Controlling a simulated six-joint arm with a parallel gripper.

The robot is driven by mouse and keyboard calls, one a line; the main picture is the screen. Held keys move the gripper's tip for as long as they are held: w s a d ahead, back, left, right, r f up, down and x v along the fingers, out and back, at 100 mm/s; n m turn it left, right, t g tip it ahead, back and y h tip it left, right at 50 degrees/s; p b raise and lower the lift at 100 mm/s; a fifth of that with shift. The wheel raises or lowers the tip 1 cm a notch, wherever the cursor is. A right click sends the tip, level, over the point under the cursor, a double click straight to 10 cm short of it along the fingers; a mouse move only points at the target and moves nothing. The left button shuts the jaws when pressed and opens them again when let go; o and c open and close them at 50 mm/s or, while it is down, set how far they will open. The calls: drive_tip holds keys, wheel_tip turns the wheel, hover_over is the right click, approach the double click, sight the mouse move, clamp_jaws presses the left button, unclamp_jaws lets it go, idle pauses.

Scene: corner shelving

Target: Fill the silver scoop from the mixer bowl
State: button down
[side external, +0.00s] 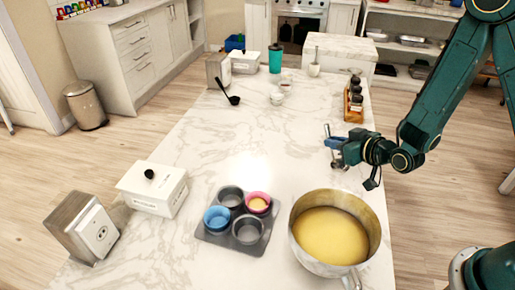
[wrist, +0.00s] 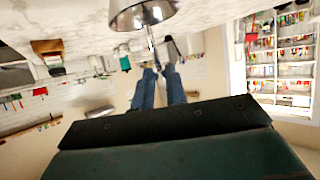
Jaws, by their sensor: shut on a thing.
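The mixer bowl (side external: 302,256) is a large silver bowl at the front right of the marble counter in the side view, partly full of smooth yellow batter (side external: 332,232). My gripper (side external: 335,144) is behind the bowl, above the counter's right edge and clear of the batter. In the wrist view its two blue fingers (wrist: 158,74) are closed on the handle of the silver scoop (wrist: 145,14). The scoop's cup is at the top of that view; its inside is not visible. In the side view the scoop (side external: 339,164) is small and partly hidden by my gripper.
A grey muffin tin (side external: 231,248) left of the bowl holds a blue cup (side external: 216,218) and a pink cup (side external: 257,203) with yellow in it. A white lidded box (side external: 152,190) and a metal dispenser (side external: 86,228) stand left. A bottle rack (side external: 354,108) stands behind my gripper.

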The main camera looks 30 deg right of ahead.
drive_tip(key=s+a+r+n+g+y, duration=0.2)
drive_tip(key=a+r+n+g+y, duration=0.15)
drive_tip(key=a+n+y, duration=0.35)
drive_tip(key=s+a+r+n+g+y, duration=0.1)
drive_tip(key=a+r+n+g+y, duration=0.3)
drive_tip(key=a, duration=0.4)
drive_tip(key=s+a+r+n+g, duration=0.1)
drive_tip(key=s+r+n+g, duration=0.1)
drive_tip(key=s+n+g, duration=0.2)
drive_tip(key=s+a+r+n+g+y, duration=0.1)
drive_tip(key=s+n+g, duration=0.4)
drive_tip(key=s, duration=0.5)
drive_tip(key=shift+r+g+y, duration=0.3)
drive_tip(key=shift+r+g, duration=0.05)
drive_tip(key=shift+r, duration=0.1)
drive_tip(key=shift+s, duration=0.1)
drive_tip(key=shift+f, duration=0.25)
drive_tip(key=shift+f, duration=7.45)
drive_tip(key=shift+f, duration=0.2)
